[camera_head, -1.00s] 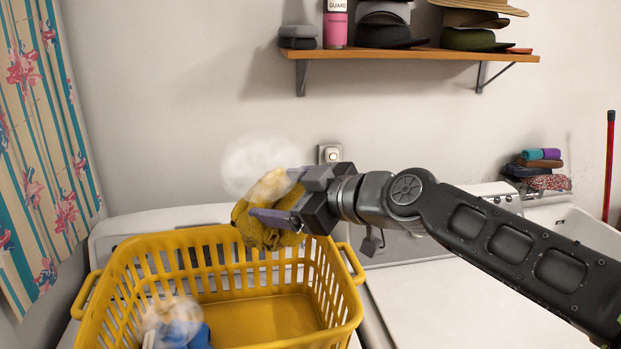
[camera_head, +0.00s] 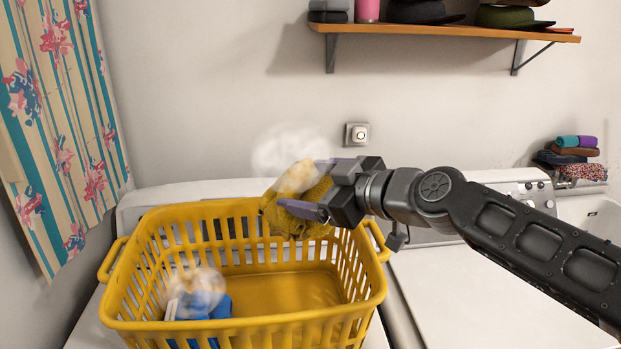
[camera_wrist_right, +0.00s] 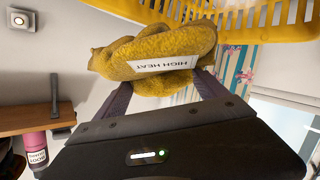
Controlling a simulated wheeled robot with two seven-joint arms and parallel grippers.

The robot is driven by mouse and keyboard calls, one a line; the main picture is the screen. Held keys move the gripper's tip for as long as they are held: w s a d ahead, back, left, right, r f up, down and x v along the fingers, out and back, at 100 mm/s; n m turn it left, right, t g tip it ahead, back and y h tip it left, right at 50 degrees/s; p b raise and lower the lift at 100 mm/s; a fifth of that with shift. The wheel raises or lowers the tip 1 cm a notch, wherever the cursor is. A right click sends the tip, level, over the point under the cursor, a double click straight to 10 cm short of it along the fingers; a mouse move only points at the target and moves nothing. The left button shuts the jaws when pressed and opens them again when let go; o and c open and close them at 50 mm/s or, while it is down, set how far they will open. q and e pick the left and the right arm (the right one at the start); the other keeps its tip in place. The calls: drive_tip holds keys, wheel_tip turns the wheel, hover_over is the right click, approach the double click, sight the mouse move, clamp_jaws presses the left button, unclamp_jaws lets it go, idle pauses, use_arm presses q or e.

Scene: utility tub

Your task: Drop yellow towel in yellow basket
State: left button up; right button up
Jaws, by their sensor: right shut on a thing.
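The yellow towel (camera_head: 288,212) is bunched up in my right gripper (camera_head: 318,197), at the far right side of the yellow basket. In the right wrist view, the towel (camera_wrist_right: 160,48) sits between the two fingers of the gripper (camera_wrist_right: 165,88) and carries a label reading "HIGH HEAT". The yellow basket (camera_head: 240,325) stands on a white machine top. In the head view the towel overlaps the basket's far rim; whether it touches is unclear. The basket also shows in the right wrist view (camera_wrist_right: 262,32). My left gripper is not in view.
Blue and white items (camera_head: 200,303) lie inside the basket at left. A wooden shelf (camera_head: 440,32) with hats is on the wall. Folded cloths (camera_head: 570,155) lie at the right by a sink. A patterned curtain (camera_head: 62,140) hangs left. White haze hovers by the towel.

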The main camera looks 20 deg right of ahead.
drive_tip(key=shift+f+b, duration=0.65)
drive_tip(key=shift+f, duration=0.85)
drive_tip(key=o, duration=1.6)
drive_tip(key=shift+c, duration=0.2)
drive_tip(key=shift+f, duration=0.1)
drive_tip(key=shift+s, duration=0.1)
drive_tip(key=b+v, duration=0.1)
drive_tip(key=v, duration=0.6)
drive_tip(key=shift+s+d+r, duration=0.15)
drive_tip(key=shift+d+r, duration=0.05)
drive_tip(key=shift+d, duration=0.1)
